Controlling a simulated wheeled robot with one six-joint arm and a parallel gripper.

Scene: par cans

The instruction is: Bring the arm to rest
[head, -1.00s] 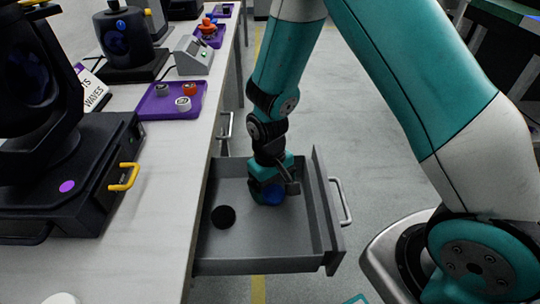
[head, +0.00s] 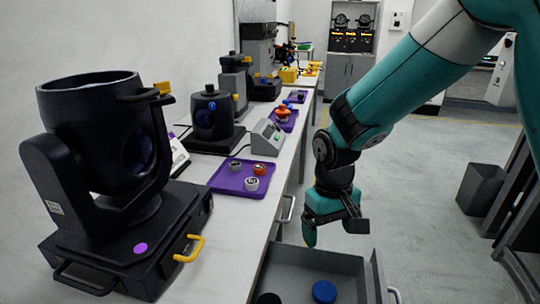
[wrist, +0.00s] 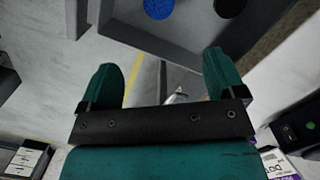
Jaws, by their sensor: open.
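My gripper (head: 329,240) hangs from my teal arm above the back end of the open grey drawer (head: 318,263), to the right of the bench. In the wrist view my gripper (wrist: 165,80) shows two teal fingers spread apart with nothing between them. A blue round piece (head: 324,291) lies on the drawer floor, and it also shows in the wrist view (wrist: 158,8). A black round piece (head: 269,299) lies to its left, partly cut off by the picture edge, and it shows in the wrist view (wrist: 230,7).
The bench (head: 228,222) holds a large black par can (head: 112,160), a purple tray (head: 226,184) with several small round parts, and a grey device (head: 267,137). A drawer handle (head: 286,209) sticks out from the bench side. Open floor (head: 425,210) lies to the right.

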